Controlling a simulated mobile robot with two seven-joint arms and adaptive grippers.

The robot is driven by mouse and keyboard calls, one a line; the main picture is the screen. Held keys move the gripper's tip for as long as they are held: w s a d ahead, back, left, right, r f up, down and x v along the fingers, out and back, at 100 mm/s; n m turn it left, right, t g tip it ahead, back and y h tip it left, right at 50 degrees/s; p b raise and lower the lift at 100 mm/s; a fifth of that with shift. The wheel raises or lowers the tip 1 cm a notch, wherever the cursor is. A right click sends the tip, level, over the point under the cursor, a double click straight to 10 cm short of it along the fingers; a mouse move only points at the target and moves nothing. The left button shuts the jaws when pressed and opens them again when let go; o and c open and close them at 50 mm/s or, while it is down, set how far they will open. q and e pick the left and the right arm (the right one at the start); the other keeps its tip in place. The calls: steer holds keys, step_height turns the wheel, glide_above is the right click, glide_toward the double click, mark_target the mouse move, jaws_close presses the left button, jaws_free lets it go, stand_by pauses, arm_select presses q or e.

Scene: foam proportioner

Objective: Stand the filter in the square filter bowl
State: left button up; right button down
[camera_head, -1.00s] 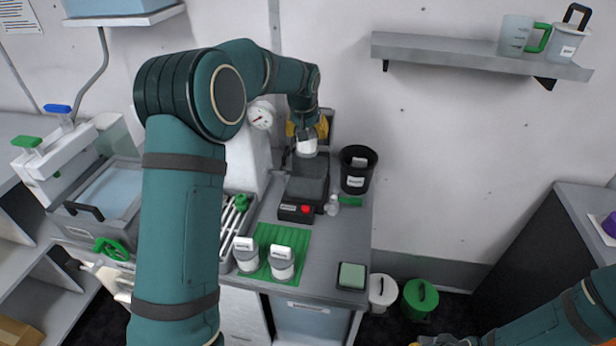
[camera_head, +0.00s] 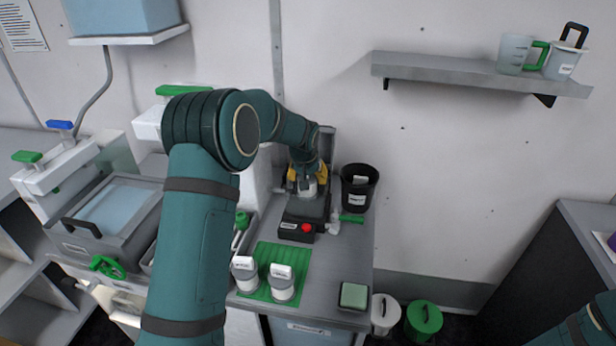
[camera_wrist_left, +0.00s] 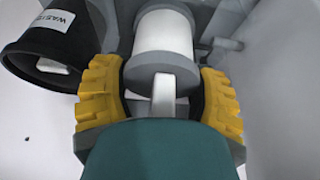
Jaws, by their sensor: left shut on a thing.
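My left gripper (camera_head: 303,178) has yellow finger pads and points down over the back of the counter. It is shut on the filter, a white cylinder with grey end caps (camera_head: 309,188). In the left wrist view the filter (camera_wrist_left: 164,45) lies beyond the yellow fingers (camera_wrist_left: 163,95), its pale end tab between them. In the head view the filter is just above or at the dark device with a red button (camera_head: 306,227); contact is unclear. I cannot make out a square filter bowl for certain; the gripper and arm cover that area. My right gripper is out of view.
A black waste bin (camera_head: 358,187) stands right of the gripper, with a small clear bottle (camera_head: 334,224) in front. Two white-labelled cylinders (camera_head: 282,284) stand on a green mat (camera_head: 266,258). A green block in a black tray (camera_head: 353,297) is at the front right.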

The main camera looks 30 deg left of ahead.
arm_select(q)
steer(key=shift+f+b, duration=0.45)
steer(key=shift+f, duration=0.15)
steer(key=o, duration=1.2)
steer(key=shift+r, duration=0.1)
steer(key=shift+r+p, duration=0.35)
steer(key=shift+p, duration=0.05)
steer(key=p+v, duration=0.1)
steer(key=v, duration=1.1)
steer(key=shift+r, duration=0.2)
